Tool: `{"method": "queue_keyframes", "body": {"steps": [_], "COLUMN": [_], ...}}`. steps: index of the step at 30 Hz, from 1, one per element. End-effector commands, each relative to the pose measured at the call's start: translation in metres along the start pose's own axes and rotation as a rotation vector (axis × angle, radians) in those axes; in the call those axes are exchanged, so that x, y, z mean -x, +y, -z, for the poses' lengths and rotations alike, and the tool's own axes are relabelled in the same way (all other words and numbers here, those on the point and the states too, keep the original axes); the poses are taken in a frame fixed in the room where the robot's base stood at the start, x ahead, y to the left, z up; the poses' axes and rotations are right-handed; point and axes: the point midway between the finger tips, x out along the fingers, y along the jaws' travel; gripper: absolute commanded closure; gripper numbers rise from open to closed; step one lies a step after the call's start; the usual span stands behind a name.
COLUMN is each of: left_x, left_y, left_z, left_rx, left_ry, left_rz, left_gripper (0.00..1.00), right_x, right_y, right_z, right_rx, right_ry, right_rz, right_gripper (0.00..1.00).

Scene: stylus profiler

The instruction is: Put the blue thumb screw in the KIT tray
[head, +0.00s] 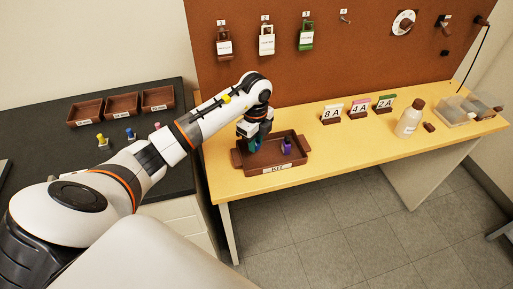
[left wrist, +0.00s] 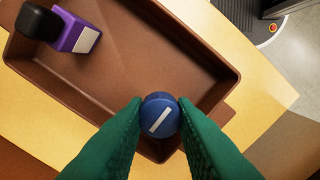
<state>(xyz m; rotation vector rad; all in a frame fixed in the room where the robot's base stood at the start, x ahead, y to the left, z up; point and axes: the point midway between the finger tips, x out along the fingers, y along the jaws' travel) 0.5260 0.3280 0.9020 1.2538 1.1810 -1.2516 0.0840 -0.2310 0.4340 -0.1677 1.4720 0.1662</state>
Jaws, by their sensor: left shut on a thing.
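The blue thumb screw (left wrist: 160,115), round with a white bar mark on top, is held between the green fingertips of my left gripper (left wrist: 158,122) in the left wrist view. In the head view, my left gripper (head: 254,143) points down over the left part of the brown KIT tray (head: 285,165). The tray also fills much of the left wrist view (left wrist: 150,45). I cannot tell whether the screw touches the tray floor. A purple item with a black end (left wrist: 80,32) lies in the tray; it also shows in the head view (head: 287,146). My right gripper is out of view.
The KIT tray stands on a yellow bench (head: 350,145). A bottle (head: 409,118) and number cards (head: 359,107) stand to its right. A pegboard with hanging locks rises behind. A dark counter (head: 60,165) at left holds three brown bins (head: 122,104) and small yellow and blue pieces.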

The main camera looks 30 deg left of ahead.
Motion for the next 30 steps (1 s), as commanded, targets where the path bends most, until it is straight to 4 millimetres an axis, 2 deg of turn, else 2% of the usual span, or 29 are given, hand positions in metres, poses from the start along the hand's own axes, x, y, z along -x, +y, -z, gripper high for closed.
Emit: {"method": "queue_keyframes", "body": {"steps": [7, 18, 19, 22, 30], "left_x": [-0.032, -0.039, -0.038, -0.037, -0.037], "left_y": [-0.001, -0.001, -0.001, -0.001, 0.0], "left_z": [-0.001, 0.0, 0.0, 0.0, -0.001], "left_rx": [-0.001, -0.002, -0.002, -0.002, -0.002], "left_ry": [-0.002, 0.0, 0.0, 0.0, 0.0], "left_rz": [0.004, 0.001, 0.001, 0.001, 0.001], "left_gripper": [1.0, 1.0, 0.73, 0.57, 0.55], "right_x": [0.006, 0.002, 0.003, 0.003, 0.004], "right_y": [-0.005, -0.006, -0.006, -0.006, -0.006], "right_z": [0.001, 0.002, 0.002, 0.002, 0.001], "right_rx": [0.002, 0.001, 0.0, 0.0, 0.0], "right_ry": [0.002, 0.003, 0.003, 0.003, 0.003], "right_rz": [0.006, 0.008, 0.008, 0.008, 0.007], "right_gripper": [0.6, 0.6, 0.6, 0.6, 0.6]}}
